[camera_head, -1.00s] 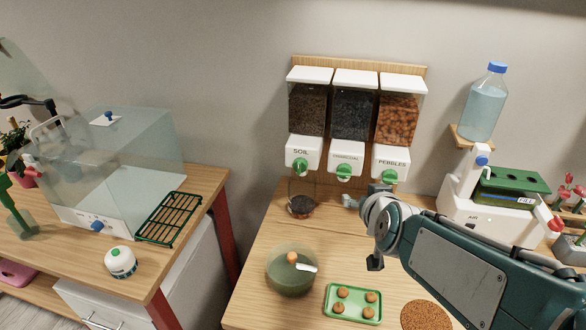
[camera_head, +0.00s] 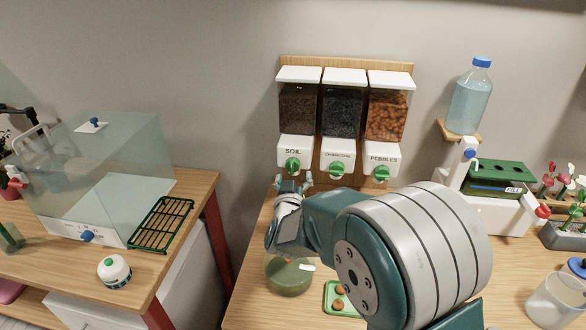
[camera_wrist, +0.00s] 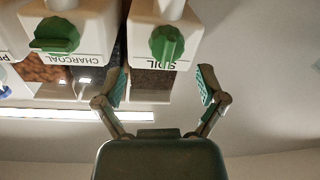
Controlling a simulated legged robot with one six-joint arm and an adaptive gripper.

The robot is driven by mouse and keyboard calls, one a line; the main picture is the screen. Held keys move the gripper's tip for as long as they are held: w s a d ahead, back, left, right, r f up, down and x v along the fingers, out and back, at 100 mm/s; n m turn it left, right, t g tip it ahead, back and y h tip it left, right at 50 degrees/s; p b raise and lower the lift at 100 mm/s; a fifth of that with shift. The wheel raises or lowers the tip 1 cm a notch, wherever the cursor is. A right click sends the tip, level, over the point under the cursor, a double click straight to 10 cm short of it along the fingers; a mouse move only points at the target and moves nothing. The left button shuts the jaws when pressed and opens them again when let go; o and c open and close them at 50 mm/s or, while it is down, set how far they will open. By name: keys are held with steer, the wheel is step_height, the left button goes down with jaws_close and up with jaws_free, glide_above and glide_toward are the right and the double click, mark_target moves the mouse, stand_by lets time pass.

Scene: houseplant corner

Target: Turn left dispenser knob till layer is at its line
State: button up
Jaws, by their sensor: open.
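The left dispenser, labelled SOIL (camera_head: 298,112), hangs on the wall board with dark brown soil in its clear bin. Its green knob (camera_head: 292,164) is on the white front; in the wrist view the knob (camera_wrist: 167,42) appears upside down above and between my fingers. My gripper (camera_head: 293,182) is open just below the knob, with its fingers (camera_wrist: 162,86) spread and nothing between them. No contact with the knob is visible.
The charcoal dispenser (camera_head: 343,110) and pebbles dispenser (camera_head: 386,115) hang close on the right, each with a green knob. A water bottle (camera_head: 470,95) stands on a shelf at right.

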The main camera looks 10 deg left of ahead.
mark_target(292, 169)
steer(key=w, duration=0.1)
steer(key=w+a, duration=0.1)
steer(key=w, duration=0.1)
steer(key=shift+w+a+f, duration=0.1)
steer(key=shift+w+f, duration=0.05)
steer(key=shift+w, duration=0.1)
steer(key=shift+w+a, duration=0.25)
steer(key=shift+a, duration=0.05)
steer(key=shift+d, duration=0.35)
steer(key=c, duration=1)
steer(key=shift+c, duration=0.9)
